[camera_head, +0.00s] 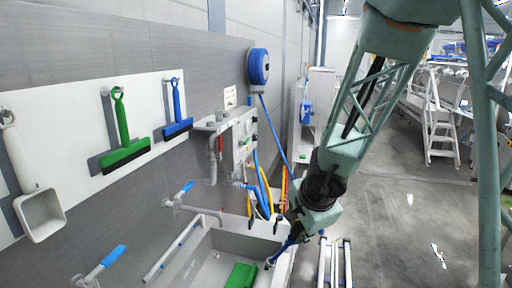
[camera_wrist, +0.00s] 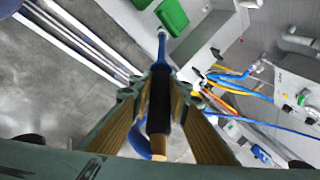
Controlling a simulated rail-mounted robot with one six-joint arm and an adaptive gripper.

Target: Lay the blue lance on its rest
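The blue lance (camera_wrist: 162,50) runs forward from between my fingers in the wrist view. A dark grip and a tan end lie nearer the camera. My gripper (camera_wrist: 160,88) appears closed around the dark grip, one finger on each side. In the head view my gripper (camera_head: 293,230) is over the right edge of the sink, and part of the blue lance (camera_head: 284,247) slants down-left from it.
A grey sink (camera_head: 205,262) holds a green item (camera_head: 241,276). Blue-handled taps (camera_head: 183,192) and pipes project from the wall. A blue hose reel (camera_head: 259,66) hangs above blue and yellow hoses. Metal rails (camera_head: 335,262) stand right of the sink; open floor lies beyond.

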